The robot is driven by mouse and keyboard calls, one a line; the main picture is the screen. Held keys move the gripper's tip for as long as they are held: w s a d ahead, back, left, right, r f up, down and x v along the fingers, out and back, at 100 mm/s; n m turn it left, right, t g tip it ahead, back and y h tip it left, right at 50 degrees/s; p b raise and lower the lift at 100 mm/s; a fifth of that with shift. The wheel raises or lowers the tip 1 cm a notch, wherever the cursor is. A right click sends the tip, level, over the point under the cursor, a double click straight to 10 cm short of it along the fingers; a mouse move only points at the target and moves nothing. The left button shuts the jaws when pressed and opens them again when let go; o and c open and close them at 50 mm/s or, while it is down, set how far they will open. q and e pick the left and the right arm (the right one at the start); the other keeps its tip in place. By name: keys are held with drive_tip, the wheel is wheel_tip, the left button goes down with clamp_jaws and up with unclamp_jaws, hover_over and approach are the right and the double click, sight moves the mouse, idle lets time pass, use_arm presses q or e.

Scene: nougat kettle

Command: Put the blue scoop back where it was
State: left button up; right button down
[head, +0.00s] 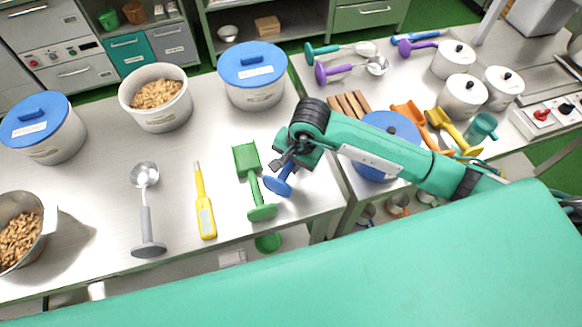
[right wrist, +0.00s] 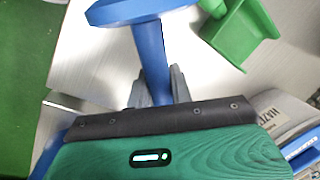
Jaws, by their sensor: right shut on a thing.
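My right gripper (head: 288,165) is shut on the blue scoop (head: 280,184), just right of the green scoop (head: 249,170) near the right end of the left table (head: 100,175). The blue scoop's round end points down toward the front; its bowl is hidden behind my gripper and arm. In the right wrist view, the fingers (right wrist: 155,92) close around its blue handle (right wrist: 151,52), and the flat round end shows at the top. Whether the scoop touches the table is unclear. My left gripper is not in view.
A grey scoop (head: 147,215) and a yellow probe (head: 204,205) lie left of the green scoop. Blue-lidded tubs (head: 252,90) and a tub of nuts (head: 157,115) stand behind. A gap separates the tables. Orange and yellow scoops (head: 452,130) lie beyond my right arm.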

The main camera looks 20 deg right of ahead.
sight(291, 178)
drive_tip(key=x, duration=0.2)
drive_tip(key=p+x, duration=0.1)
drive_tip(key=shift+s+d+f, duration=0.2)
drive_tip(key=shift+s, duration=0.05)
drive_tip(key=shift+f, duration=0.3)
drive_tip(key=c, duration=1.5)
unclamp_jaws()
drive_tip(key=shift+r, duration=0.1)
drive_tip(key=shift+r, duration=0.2)
drive_tip(key=b+v, duration=0.3)
drive_tip(key=v, duration=0.8)
drive_tip(key=shift+d+r, duration=0.1)
drive_tip(key=shift+r, duration=0.3)
